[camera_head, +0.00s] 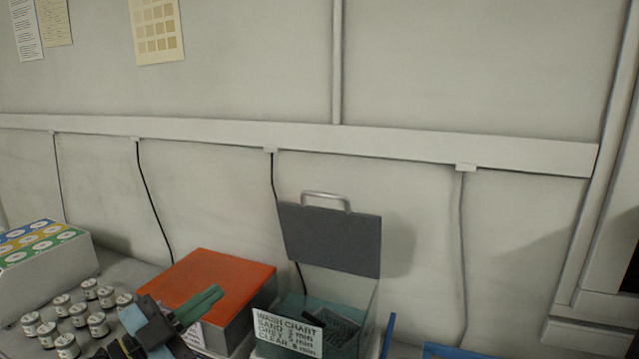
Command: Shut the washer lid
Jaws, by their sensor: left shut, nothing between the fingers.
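The washer (368,312) is a clear-walled box at the lower middle, with a dark basket (338,327) inside and a wash chart label (287,334) on its front. Its grey lid (331,240) stands open, nearly upright at the back, with a metal handle (326,197) on its top edge. My left gripper (212,302) comes in from the lower left. Its green fingers are shut and empty, in front of the orange-topped box and left of the washer, apart from the lid. My right gripper is not in view.
An orange-topped box (212,275) stands just left of the washer. Several small white jars (89,289) and a box with coloured panels (45,262) are at the left. Blue edges (450,351) show right of the washer. Cables hang along the wall behind.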

